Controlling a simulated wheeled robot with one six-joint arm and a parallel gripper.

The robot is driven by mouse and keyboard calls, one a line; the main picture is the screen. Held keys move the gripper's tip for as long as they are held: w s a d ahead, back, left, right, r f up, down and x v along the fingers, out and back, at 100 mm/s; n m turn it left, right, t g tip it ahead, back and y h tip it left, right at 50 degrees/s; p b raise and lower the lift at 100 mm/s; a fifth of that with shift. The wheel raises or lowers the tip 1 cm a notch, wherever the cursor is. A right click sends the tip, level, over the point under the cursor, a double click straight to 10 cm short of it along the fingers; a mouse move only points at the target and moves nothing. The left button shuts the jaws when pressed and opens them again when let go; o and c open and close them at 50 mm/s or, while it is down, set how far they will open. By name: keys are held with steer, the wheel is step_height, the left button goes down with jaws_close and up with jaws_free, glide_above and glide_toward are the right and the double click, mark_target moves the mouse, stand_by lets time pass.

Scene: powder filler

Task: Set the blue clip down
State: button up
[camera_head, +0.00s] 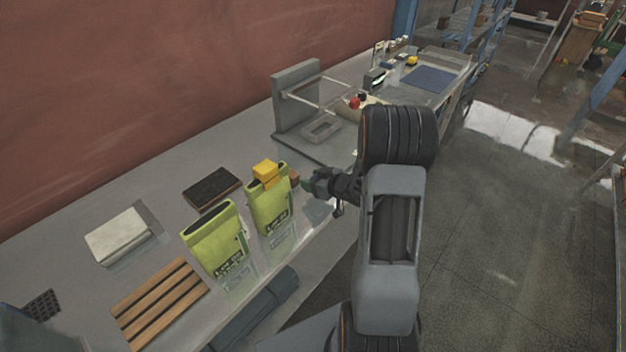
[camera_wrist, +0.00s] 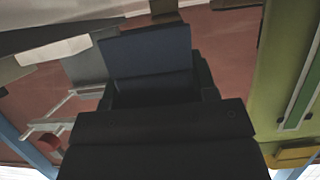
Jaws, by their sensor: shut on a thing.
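My gripper (camera_head: 312,186) is beside the right-hand yellow-green bag (camera_head: 268,207), just to its right and above the bench. In the wrist view, a dark blue piece (camera_wrist: 148,50), which looks like the blue clip, sits between my dark fingers, and my gripper is shut on it. In the head view I cannot make out the clip clearly. A yellow block (camera_head: 265,170) sits at the top of the right-hand bag, with a brown block beside it (camera_head: 293,176). The bag also fills the right side of the wrist view (camera_wrist: 272,75).
A second yellow-green bag (camera_head: 215,243) stands to the left. A slatted wooden rack (camera_head: 160,302), a dark tray (camera_head: 211,189) and a pale box (camera_head: 118,236) lie on the bench (camera_head: 160,180). Behind the gripper stands a grey frame with rods (camera_head: 296,100). A blue mat (camera_head: 430,78) lies farther back.

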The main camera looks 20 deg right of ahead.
steer(key=shift+f, duration=0.3)
steer(key=o, duration=1)
steer(key=shift+c, duration=0.2)
